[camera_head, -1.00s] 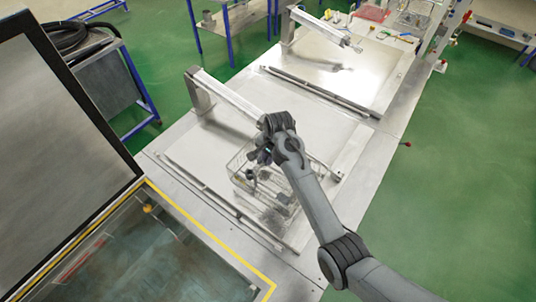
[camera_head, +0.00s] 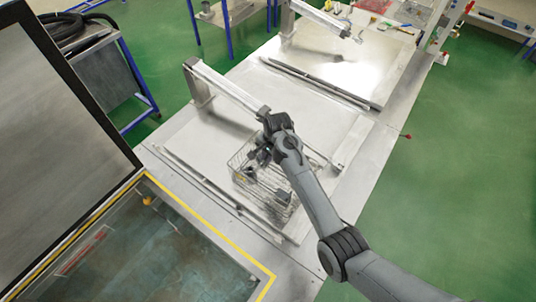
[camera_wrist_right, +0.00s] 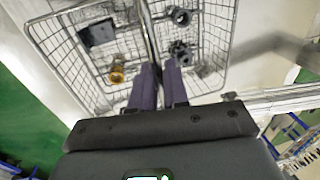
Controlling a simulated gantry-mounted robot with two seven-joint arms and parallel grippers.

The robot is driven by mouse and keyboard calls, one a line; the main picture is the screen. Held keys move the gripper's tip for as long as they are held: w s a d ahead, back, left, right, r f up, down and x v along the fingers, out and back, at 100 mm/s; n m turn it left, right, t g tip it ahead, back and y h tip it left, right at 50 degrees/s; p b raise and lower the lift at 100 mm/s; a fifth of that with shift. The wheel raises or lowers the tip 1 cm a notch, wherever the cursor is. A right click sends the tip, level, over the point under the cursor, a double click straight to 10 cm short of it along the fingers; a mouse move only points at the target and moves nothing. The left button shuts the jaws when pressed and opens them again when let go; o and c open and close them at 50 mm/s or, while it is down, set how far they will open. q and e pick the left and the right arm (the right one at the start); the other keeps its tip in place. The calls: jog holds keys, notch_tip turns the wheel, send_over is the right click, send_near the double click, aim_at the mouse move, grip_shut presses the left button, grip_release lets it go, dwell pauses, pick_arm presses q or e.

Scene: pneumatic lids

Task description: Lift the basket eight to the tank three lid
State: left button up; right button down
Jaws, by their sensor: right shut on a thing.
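The wire mesh basket (camera_head: 236,172) is over the near flat grey lid (camera_head: 207,143) in the head view. In the right wrist view the basket (camera_wrist_right: 52,50) holds a dark block (camera_wrist_right: 97,33), a brass-coloured part (camera_wrist_right: 117,74) and dark round fittings (camera_wrist_right: 180,16). My right gripper (camera_head: 262,153) is above the middle of the basket. In the right wrist view my right gripper (camera_wrist_right: 159,84) is shut on the basket's central handle bar (camera_wrist_right: 148,30). I cannot tell whether the basket touches the lid. The tank numbers are not readable. My left gripper is out of view.
A lid arm (camera_head: 225,88) crosses behind the basket. Another lid (camera_head: 340,68) lies further back. An open tank (camera_head: 150,250) with a yellow edge and a raised dark panel (camera_head: 55,140) stand at the left. Green floor is clear at the right.

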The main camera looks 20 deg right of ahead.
jog(key=shift+w+r, duration=0.1)
jog(key=shift+r, duration=0.05)
dwell(0.3)
jog(key=shift+f, duration=0.5)
dwell(0.4)
jog(key=c, duration=1.1)
grip_release()
jog(key=shift+w, duration=0.1)
jog(key=shift+c, duration=0.2)
jog(key=shift+o, duration=0.5)
jog(key=shift+s+f, duration=0.25)
jog(key=shift+f, duration=0.05)
notch_tip(320, 180, up, 11)
jog(key=s+d+b, duration=0.1)
jog(key=b, duration=0.2)
jog(key=shift+s, duration=0.25)
